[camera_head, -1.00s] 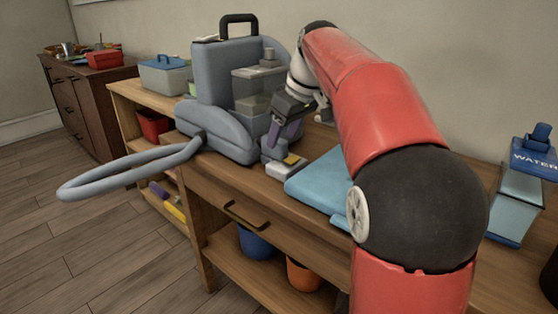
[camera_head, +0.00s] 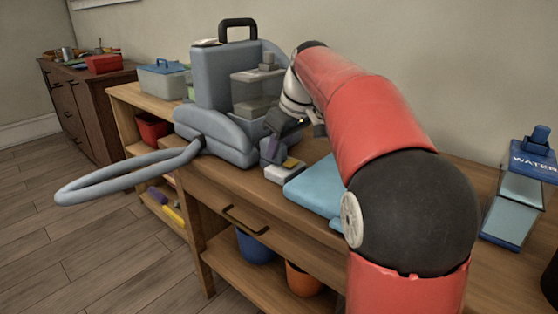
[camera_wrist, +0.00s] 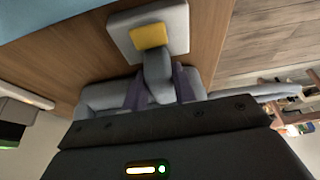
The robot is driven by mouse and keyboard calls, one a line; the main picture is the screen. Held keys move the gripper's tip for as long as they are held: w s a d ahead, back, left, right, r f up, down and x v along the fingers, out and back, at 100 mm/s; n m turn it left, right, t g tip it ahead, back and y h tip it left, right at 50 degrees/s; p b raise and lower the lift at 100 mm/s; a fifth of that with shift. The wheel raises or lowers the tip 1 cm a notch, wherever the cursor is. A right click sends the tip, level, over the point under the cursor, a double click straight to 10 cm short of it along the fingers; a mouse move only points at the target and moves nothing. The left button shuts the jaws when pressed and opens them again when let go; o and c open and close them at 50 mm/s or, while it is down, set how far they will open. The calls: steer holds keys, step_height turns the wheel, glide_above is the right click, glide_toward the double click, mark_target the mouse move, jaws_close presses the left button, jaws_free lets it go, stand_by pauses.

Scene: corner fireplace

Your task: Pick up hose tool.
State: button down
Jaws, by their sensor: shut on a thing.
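The hose tool (camera_wrist: 158,76) is a grey neck between my finger pads in the wrist view. It meets a pale head with a yellow block (camera_wrist: 149,36). In the head view the pale head (camera_head: 285,174) rests at or just above the wooden table, left of a blue folded cloth. My gripper (camera_head: 273,150) is shut on the tool's neck, with purple fingers on either side in the wrist view (camera_wrist: 159,88). My wrist partly hides the neck in the head view. The grey cleaning machine (camera_head: 222,80) stands behind, its hose (camera_head: 130,180) looping out past the table's left edge.
The blue cloth (camera_head: 317,187) lies right of the tool, close by. A water container (camera_head: 518,190) stands at the far right. Bins sit on the lower shelf, and a blue-lidded box (camera_head: 163,80) stands behind left. The table front has a drawer handle (camera_head: 245,221).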

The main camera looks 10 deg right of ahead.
mark_target(284, 145)
steer(key=shift+r, duration=0.1)
steer(key=v, duration=0.2)
steer(key=p+v, duration=0.1)
steer(key=v, duration=0.1)
steer(key=w+v, duration=0.1)
steer(key=v, duration=0.1)
steer(key=shift+a+r, duration=0.3)
steer(key=shift+r, duration=0.4)
steer(key=s+d+b, duration=0.2)
steer(key=s+d, duration=0.9)
steer(key=s, duration=0.4)
steer(key=shift+s, duration=0.2)
